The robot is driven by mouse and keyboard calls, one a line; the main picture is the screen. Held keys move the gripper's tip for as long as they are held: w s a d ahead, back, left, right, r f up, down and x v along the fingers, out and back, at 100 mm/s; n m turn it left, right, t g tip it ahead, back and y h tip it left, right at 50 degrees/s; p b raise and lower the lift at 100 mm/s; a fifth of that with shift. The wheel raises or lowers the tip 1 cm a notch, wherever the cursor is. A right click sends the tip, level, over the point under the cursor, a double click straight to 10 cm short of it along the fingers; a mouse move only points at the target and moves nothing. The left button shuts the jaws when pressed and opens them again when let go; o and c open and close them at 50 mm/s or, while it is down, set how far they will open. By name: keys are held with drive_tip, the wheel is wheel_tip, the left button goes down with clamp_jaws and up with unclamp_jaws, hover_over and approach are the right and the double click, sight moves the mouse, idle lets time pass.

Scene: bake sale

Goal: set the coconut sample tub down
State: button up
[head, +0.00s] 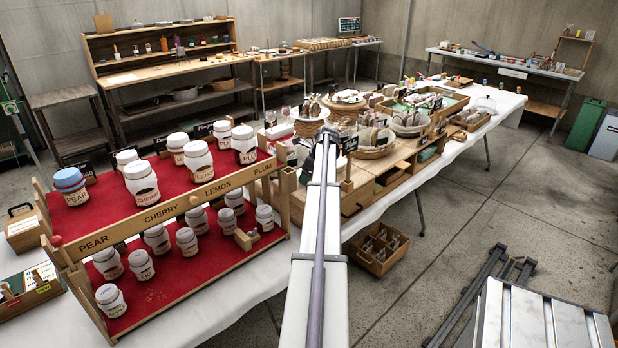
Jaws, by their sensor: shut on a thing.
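My arm reaches from the bottom middle of the head view out over the long table. At its far end is my gripper (327,140), a small dark shape in front of the baskets. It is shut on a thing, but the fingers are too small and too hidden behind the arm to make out. I take the held thing to be the coconut sample tub, though I cannot see it clearly. I cannot tell how high the gripper is above the table, or whether the thing touches any surface.
Left of my arm is a stepped red rack (162,282) with white lidded jars. Beyond it, wicker baskets (372,146) and a wooden tray (450,99) crowd the white-clothed table. A divided wooden crate (380,249) sits low at its right side. The floor to the right is mostly open.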

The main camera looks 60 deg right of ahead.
drive_tip(key=o, duration=0.9)
drive_tip(key=shift+f, duration=0.1)
drive_tip(key=shift+s+r+p, duration=0.1)
drive_tip(key=shift+r+p, duration=0.4)
drive_tip(key=shift+p, duration=0.05)
drive_tip(key=p+v, duration=1)
drive_tip(key=v, duration=0.1)
drive_tip(key=shift+s+r, duration=0.1)
